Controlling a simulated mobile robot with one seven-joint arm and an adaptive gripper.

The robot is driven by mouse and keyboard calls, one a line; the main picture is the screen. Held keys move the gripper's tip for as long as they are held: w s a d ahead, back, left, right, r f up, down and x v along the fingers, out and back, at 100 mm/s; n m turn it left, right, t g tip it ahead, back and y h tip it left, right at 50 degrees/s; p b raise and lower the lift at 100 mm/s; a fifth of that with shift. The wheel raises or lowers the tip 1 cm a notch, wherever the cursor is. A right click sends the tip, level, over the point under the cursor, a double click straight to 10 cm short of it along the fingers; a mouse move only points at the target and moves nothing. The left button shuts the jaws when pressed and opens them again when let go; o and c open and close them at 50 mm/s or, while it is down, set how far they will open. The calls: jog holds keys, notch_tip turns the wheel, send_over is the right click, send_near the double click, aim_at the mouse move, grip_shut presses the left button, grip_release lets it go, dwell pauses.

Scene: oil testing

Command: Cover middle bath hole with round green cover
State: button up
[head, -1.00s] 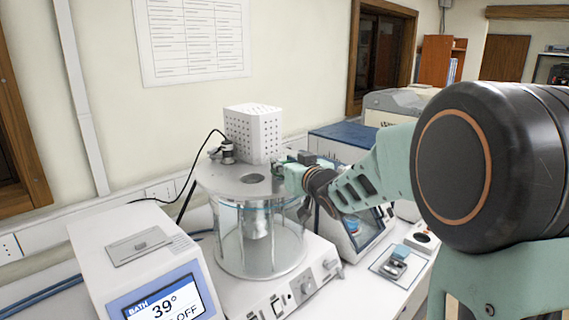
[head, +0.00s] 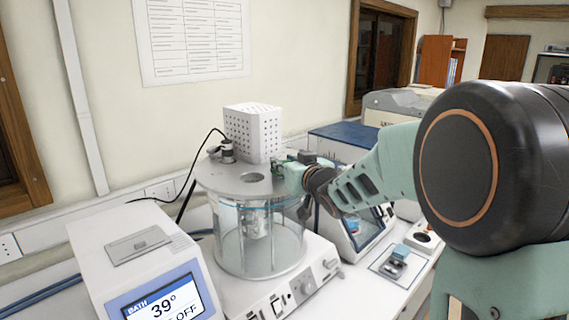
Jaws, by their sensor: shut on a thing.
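The bath is a clear glass cylinder (head: 230,240) with a round grey metal top plate (head: 215,180). An open hole (head: 253,177) shows near the middle of the plate, with no cover on it. My gripper (head: 279,174) is at the right edge of the plate, just right of this hole. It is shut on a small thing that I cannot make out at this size. I cannot pick out the round green cover against my green gripper. The plate's right part is hidden behind my gripper.
A white perforated box (head: 252,132) and a dark cabled fitting (head: 227,152) stand at the plate's back. A white bath controller (head: 130,250) reading 39° is at the left. Blue-topped equipment (head: 350,137) is behind my arm. Small items lie on a tray (head: 385,270) at the right.

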jog(key=shift+f+b, duration=0.6)
jog(key=o, duration=0.8)
jog(key=p+v, duration=0.2)
jog(key=v, duration=0.9)
dwell(0.3)
